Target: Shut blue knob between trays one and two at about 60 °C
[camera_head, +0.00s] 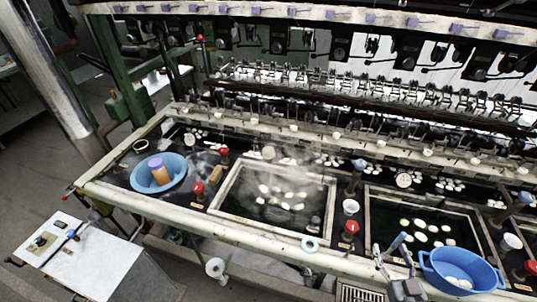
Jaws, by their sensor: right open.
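Between the left steaming tray (224,187) and the right tray (367,200), a blue knob (360,164) stands at the back of the dark strip. A red knob (351,228) and a white cup (350,207) stand in front of it. White round dials sit behind the left tray (268,152) and behind the right tray (403,180); their readings are too small to make out. My right gripper (390,249) is open and empty at the front rail, below and right of the blue knob and apart from it. My left gripper is out of view.
A blue basin (460,283) stands at the front right, close to my right gripper. Another blue bowl (177,178) sits at the left end. A second blue knob (525,197) is at the right edge. Reeling machinery (370,100) runs along the back.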

